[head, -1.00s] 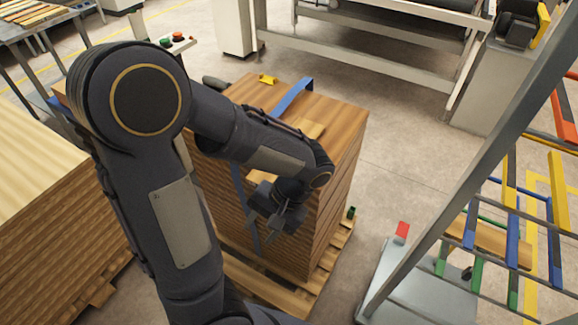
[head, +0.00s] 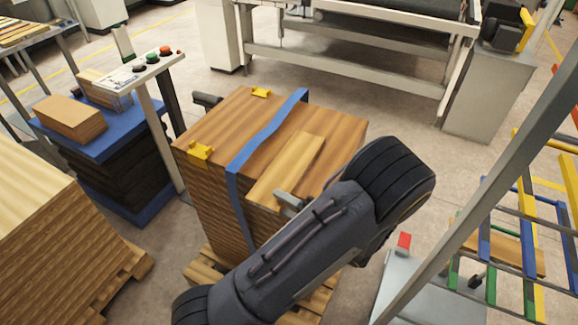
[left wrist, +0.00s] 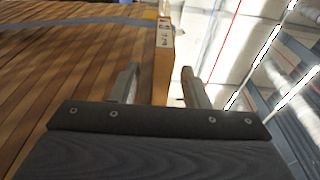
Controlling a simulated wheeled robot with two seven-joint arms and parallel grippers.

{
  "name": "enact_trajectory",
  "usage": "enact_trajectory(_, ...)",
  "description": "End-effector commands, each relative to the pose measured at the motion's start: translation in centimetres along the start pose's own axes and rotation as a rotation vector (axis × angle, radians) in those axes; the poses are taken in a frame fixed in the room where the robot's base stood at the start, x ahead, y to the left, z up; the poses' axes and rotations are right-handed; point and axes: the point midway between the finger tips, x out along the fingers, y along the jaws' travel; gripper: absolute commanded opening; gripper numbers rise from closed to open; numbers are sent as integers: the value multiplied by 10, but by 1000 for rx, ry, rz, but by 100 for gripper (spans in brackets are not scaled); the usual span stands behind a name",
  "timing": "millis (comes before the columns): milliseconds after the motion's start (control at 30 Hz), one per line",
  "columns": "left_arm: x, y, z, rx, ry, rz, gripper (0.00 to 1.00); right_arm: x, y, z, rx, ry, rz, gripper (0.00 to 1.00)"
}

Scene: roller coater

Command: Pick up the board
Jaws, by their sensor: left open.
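The board (head: 287,170) is a light wooden piece lying flat on top of the strapped stack (head: 215,135). My left gripper (head: 289,201) is at the board's near end in the head view; only a grey finger part shows, the rest is hidden by my forearm. In the left wrist view, my left gripper (left wrist: 160,72) is open. A wooden piece with a printed label (left wrist: 164,62), seemingly the board, stands between the fingers in that view, with a gap on both sides. My right gripper is not in view.
A blue strap (head: 262,135) and yellow corner pieces (head: 200,152) sit on the stack. A button panel (head: 147,66) and a blue table (head: 112,143) stand left. A coloured rack (head: 505,245) stands right. Open floor lies behind the stack.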

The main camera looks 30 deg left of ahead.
Motion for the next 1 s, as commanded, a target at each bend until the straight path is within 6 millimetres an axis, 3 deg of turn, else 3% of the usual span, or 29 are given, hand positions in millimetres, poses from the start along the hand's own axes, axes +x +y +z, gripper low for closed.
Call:
enact_trajectory(267,39,-2,3,2,-4,1,42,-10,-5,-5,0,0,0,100)
enact_trajectory(567,44,-1,3,2,-2,2,42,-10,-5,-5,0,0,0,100)
enact_trajectory(867,43,-1,3,2,-2,2,3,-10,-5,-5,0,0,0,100)
enact_trajectory(1000,43,-1,3,2,-2,3,0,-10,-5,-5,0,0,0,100)
